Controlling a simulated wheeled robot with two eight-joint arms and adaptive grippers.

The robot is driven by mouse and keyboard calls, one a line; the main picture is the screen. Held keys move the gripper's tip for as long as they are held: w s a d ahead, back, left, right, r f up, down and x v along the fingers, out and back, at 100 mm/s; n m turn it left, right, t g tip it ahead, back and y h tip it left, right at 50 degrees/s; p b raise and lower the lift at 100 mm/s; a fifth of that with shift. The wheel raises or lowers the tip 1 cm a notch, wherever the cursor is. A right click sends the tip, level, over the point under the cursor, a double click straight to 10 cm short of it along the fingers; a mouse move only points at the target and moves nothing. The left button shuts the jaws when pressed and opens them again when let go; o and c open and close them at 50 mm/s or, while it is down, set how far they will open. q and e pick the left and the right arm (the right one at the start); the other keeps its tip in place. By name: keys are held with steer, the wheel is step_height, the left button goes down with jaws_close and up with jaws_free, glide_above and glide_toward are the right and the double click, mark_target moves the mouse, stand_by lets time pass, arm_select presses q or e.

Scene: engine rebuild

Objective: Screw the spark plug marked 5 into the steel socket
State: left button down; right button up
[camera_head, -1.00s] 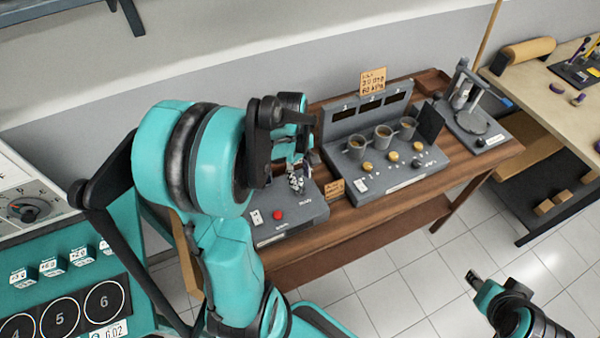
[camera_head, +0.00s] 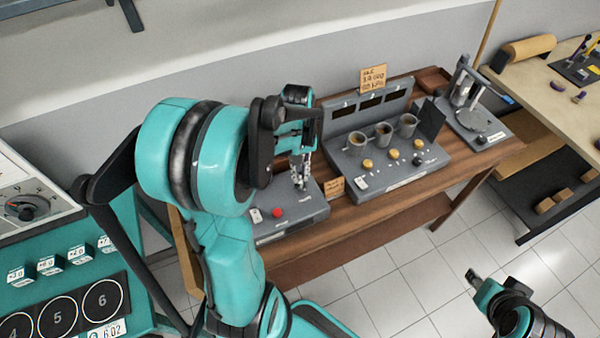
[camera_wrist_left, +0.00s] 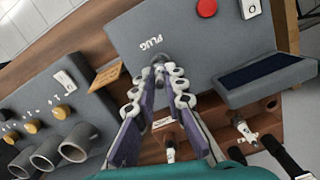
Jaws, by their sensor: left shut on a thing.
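The grey plug station (camera_head: 312,213), lettered PLUG in the wrist view (camera_wrist_left: 190,40), stands at the left end of the wooden bench. My left gripper (camera_head: 299,184) points down over it. In the left wrist view its fingertips (camera_wrist_left: 158,66) close together just beside the lettering, on a small grey thing. This is probably the spark plug, but the fingers hide most of it and no number is readable. The steel socket is hidden under the fingertips, and I cannot tell whether the plug touches it. My right gripper (camera_head: 473,276) is at the lower right, away from the bench; its jaws are unclear.
The station has a red button (camera_head: 277,212) and a dark screen (camera_wrist_left: 265,72). A grey unit with three cups (camera_head: 383,133) and yellow knobs stands to its right. A press (camera_head: 467,100) stands at the bench's far end.

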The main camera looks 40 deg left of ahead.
arm_select(q)
steer(key=m, duration=0.6)
steer(key=shift+y+b, duration=0.3)
steer(key=m, duration=0.5)
steer(key=shift+m+y, duration=0.3)
steer(key=shift+m, duration=0.1)
steer(key=c, duration=1.5)
jaws_free()
